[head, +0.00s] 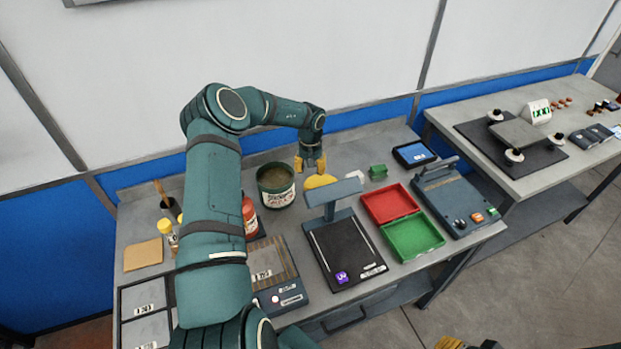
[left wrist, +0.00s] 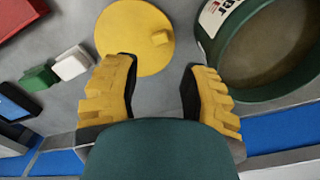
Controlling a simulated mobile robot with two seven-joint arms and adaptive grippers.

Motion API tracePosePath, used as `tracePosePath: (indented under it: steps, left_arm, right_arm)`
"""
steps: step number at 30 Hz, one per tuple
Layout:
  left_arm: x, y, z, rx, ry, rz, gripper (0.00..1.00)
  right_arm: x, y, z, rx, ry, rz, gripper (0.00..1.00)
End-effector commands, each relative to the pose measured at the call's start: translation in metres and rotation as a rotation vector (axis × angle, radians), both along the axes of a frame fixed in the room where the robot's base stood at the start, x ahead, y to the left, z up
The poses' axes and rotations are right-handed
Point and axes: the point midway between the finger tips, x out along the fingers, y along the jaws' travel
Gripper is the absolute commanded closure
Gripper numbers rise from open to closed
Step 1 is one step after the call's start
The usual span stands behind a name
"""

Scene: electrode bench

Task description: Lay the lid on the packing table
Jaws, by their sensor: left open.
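The lid is a flat yellow disc (head: 320,181) with a small knob, lying on the grey bench beside the open dark green tub (head: 276,184). In the left wrist view the lid (left wrist: 133,36) is at upper middle, with its knob near its right side, and the tub (left wrist: 222,70) is at the upper right. My left gripper (head: 311,171) points down just behind the lid. Its fingers (left wrist: 160,72) are open with nothing between them, and the lid lies just beyond the fingertips. Yellow fingers of my right gripper (head: 452,343) show at the bottom edge, mostly cut off.
Red (head: 389,204) and green trays (head: 412,237), a dark stand (head: 347,250) and a blue-grey device (head: 455,198) crowd the bench's right. A small green block (head: 378,172) is right of the lid. A second table (head: 545,177) stands at right with a dark mat.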

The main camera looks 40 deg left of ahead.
Motion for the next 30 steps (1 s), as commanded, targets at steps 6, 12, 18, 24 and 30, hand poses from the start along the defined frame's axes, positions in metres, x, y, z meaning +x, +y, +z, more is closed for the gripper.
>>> tracePosePath:
  steps: [6,12,18,24,30]
  left_arm:
    - [0.000,0.001,0.025,0.001,0.001,0.001,0.57]
    - [-0.001,0.000,0.029,-0.001,0.001,0.001,0.57]
    - [0.000,0.000,0.029,-0.001,0.001,0.001,0.57]
    - [0.000,0.000,0.029,-0.001,0.001,0.001,0.57]
    - [-0.001,0.001,0.029,0.000,0.001,0.001,0.57]
  right_arm:
    - [0.000,0.000,0.002,0.001,0.000,0.000,0.53]
    - [0.000,0.000,0.003,0.001,0.000,0.000,0.53]
    - [0.000,0.000,0.003,0.001,0.000,0.000,0.53]
    - [0.000,0.000,0.003,0.001,0.000,0.000,0.53]
    - [0.000,0.000,0.002,0.000,0.000,0.000,0.53]
